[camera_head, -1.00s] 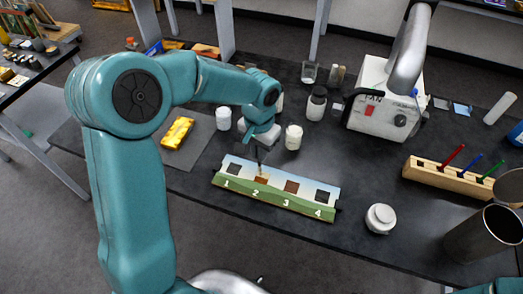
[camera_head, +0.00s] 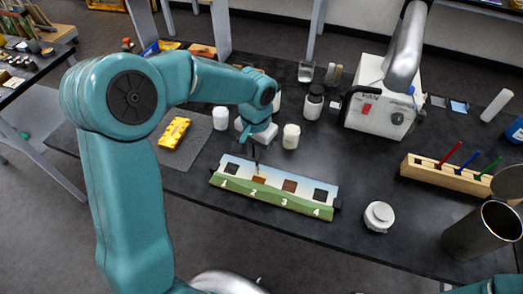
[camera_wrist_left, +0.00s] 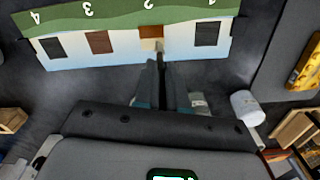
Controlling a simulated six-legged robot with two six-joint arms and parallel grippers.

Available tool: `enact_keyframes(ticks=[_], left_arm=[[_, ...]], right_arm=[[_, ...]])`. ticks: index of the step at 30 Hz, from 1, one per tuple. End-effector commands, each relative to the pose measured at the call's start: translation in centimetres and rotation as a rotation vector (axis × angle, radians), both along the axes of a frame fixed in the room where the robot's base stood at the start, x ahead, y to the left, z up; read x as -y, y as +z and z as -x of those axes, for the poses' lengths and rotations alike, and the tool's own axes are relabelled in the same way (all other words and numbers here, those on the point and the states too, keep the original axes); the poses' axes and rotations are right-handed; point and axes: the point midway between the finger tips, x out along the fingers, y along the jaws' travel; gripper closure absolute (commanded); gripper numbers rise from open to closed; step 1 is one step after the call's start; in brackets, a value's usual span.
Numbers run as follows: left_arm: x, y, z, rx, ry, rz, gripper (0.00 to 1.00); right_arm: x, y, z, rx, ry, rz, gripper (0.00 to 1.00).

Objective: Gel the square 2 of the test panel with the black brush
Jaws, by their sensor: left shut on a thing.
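The test panel (camera_head: 300,205) lies on the dark bench, with a green strip numbered 1 to 4 and one square above each number. Square 2 (camera_head: 259,180) is orange-brown; square 3 is darker brown, and 1 and 4 are near black. My left gripper (camera_head: 256,147) is above the panel near square 2, shut on the thin black brush (camera_head: 257,164), which points down. In the left wrist view the brush (camera_wrist_left: 161,62) has a pale tip at the edge of square 2 (camera_wrist_left: 151,31). I cannot tell whether it touches. My right gripper is out of view.
A wooden rack (camera_head: 446,178) with red, blue and green brushes stands at right. A white round jar (camera_head: 379,216) sits right of the panel, and a metal cup (camera_head: 482,232) farther right. A cream jar (camera_head: 291,136) and white jar (camera_head: 220,118) stand behind the gripper.

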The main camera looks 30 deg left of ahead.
Motion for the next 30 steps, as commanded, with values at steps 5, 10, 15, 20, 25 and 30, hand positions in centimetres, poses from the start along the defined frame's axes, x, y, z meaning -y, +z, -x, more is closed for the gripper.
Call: enact_keyframes(ticks=[5, 10, 15, 20, 25, 30], left_arm=[[0.4, -0.1, 0.0, -0.003, -0.001, 0.0, 1.0], [1.5, -0.1, -0.3, -0.003, -0.003, 0.0, 1.0], [2.4, -0.1, -0.5, -0.003, -0.003, 0.0, 1.0], [2.4, 0.0, -0.5, -0.002, 0.0, 0.0, 1.0], [1.5, 0.0, -0.3, -0.003, 0.002, 0.0, 1.0], [0.4, 0.1, -0.1, -0.002, 0.002, 0.0, 1.0]], right_arm=[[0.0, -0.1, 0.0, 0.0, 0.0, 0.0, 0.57], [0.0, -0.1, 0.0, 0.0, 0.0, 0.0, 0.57], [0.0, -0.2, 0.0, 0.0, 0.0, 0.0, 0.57], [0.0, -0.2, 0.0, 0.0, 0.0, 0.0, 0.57], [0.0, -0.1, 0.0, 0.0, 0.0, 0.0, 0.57], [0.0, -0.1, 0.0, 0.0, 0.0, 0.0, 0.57]])
